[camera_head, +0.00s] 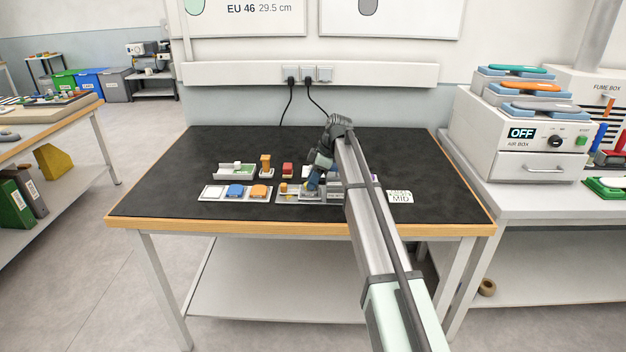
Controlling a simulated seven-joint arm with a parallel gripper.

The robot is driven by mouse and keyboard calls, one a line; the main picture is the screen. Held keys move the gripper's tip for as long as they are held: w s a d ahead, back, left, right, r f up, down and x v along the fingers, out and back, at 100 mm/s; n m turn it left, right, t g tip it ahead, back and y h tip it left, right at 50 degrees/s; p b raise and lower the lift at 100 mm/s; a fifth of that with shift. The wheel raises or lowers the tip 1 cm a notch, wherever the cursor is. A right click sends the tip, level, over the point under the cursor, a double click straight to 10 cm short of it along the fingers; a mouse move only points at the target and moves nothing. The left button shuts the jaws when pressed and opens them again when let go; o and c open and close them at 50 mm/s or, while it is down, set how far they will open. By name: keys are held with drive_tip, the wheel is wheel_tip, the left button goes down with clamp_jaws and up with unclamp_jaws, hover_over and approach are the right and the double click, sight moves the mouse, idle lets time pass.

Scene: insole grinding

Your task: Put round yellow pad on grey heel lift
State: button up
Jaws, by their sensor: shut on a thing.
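My gripper (312,187) is low over the right part of a light tray (284,201) on the dark bench mat. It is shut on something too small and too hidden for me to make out. Dark blue shows at its fingers. A small yellow-orange piece (283,187) lies on the left of that tray, just left of my gripper. A taller yellow-orange piece (265,162) stands on a small light base behind it. I cannot single out the round yellow pad or the grey heel lift for sure; my arm covers part of the tray.
A tray to the left (222,192) holds a blue piece (236,190) and an orange piece (258,191). Behind it are an open tray (223,171) and a red piece (288,169). A card (400,197) lies right of my arm. The mat's left side is clear.

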drive_tip(key=o, duration=1)
drive_tip(key=v, duration=1.2)
